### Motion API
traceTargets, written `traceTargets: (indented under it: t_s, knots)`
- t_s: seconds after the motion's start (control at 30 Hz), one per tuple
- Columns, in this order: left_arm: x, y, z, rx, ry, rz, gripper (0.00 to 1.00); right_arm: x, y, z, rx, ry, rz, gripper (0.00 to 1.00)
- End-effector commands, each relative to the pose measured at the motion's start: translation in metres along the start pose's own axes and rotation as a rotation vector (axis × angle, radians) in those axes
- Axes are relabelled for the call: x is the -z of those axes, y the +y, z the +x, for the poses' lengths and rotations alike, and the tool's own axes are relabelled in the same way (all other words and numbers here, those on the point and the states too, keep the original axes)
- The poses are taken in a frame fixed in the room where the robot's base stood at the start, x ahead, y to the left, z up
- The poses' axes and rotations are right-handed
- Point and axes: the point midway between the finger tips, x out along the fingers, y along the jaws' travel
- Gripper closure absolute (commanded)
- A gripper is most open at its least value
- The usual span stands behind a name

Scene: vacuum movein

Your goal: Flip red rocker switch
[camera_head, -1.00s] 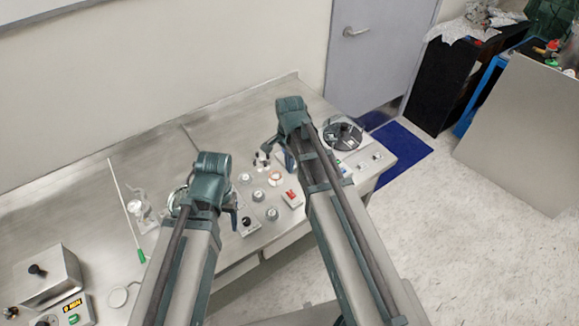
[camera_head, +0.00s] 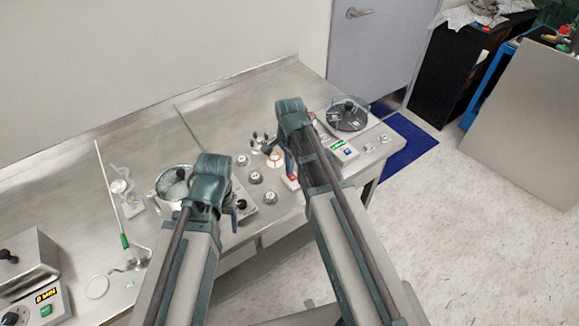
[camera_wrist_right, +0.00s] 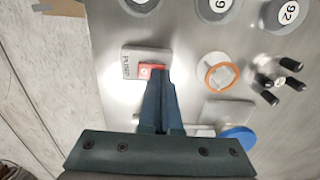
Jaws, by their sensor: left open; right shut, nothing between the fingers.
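The red rocker switch (camera_wrist_right: 151,71) sits on a small grey plate labelled PUMP (camera_wrist_right: 131,62) in the right wrist view. My right gripper (camera_wrist_right: 162,80) is shut and empty, with its fingertips over the switch and hiding part of it. I cannot tell whether the tips touch it. In the head view a bit of the red switch (camera_head: 292,178) shows just left of my right arm. My right gripper (camera_head: 284,160) is mostly hidden there behind its wrist. My left gripper (camera_head: 232,208) is open over the bench, left of the switch, its fingers partly hidden.
Round numbered knobs (camera_head: 255,177) stand left of the switch. A white port with an orange ring (camera_wrist_right: 220,75) and a black-handled valve (camera_wrist_right: 277,82) are close to the right gripper. A round chamber (camera_head: 348,115) stands at the bench's right end.

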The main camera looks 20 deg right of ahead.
Motion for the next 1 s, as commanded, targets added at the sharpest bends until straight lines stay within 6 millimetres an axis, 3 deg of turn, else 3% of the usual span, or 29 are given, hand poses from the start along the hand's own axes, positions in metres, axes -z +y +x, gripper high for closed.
traceTargets:
  t_s: [0.63,1.0]
  knots:
    - [0.0,0.0,0.003,0.0,0.0,0.0,0.33,-0.001,0.0,0.003,-0.001,-0.001,0.0,1.0]
    - [0.0,0.0,-0.001,0.0,0.0,0.0,0.33,-0.001,0.015,-0.001,-0.003,-0.001,0.001,1.0]
